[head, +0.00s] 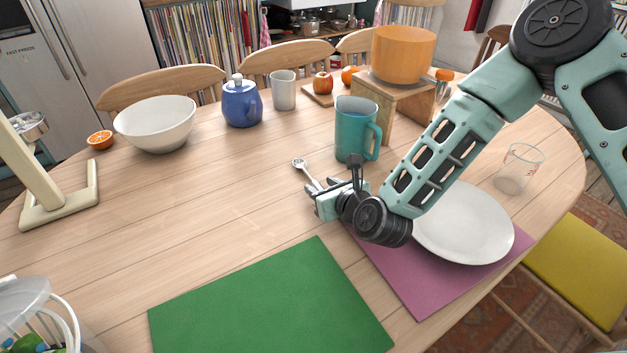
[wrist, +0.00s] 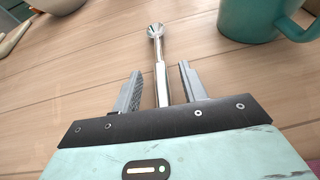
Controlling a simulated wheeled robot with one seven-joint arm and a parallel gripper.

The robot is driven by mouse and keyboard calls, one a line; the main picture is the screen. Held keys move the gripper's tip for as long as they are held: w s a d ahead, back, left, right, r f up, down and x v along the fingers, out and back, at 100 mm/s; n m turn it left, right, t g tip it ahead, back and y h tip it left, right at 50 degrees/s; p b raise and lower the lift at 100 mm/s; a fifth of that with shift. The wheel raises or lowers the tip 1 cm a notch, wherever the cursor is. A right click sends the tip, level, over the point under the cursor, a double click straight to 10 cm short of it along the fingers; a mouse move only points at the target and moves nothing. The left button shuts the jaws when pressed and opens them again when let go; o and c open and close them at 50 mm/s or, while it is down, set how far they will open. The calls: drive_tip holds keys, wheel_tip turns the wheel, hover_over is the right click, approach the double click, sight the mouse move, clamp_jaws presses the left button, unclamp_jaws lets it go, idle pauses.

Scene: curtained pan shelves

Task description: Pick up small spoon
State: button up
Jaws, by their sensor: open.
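The small spoon (head: 303,168) lies on the wooden table, just left of the teal mug. In the head view its bowl end shows, and my gripper (head: 318,200) hides the handle's end. In the wrist view the spoon (wrist: 158,55) points away from me, with its bowl at the far end. Its handle runs back between the two fingers of my gripper (wrist: 158,85). The fingers are open, one on each side of the handle, with a visible gap on both sides. I cannot tell how far above the table the fingertips are.
The teal mug (head: 357,130) stands close by on the right; it also shows in the wrist view (wrist: 250,18). A white plate (head: 465,225) on a pink mat (head: 420,290) lies under my arm. A green mat (head: 270,300) lies in front.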

drive_tip(key=shift+x, duration=0.8)
clamp_jaws()
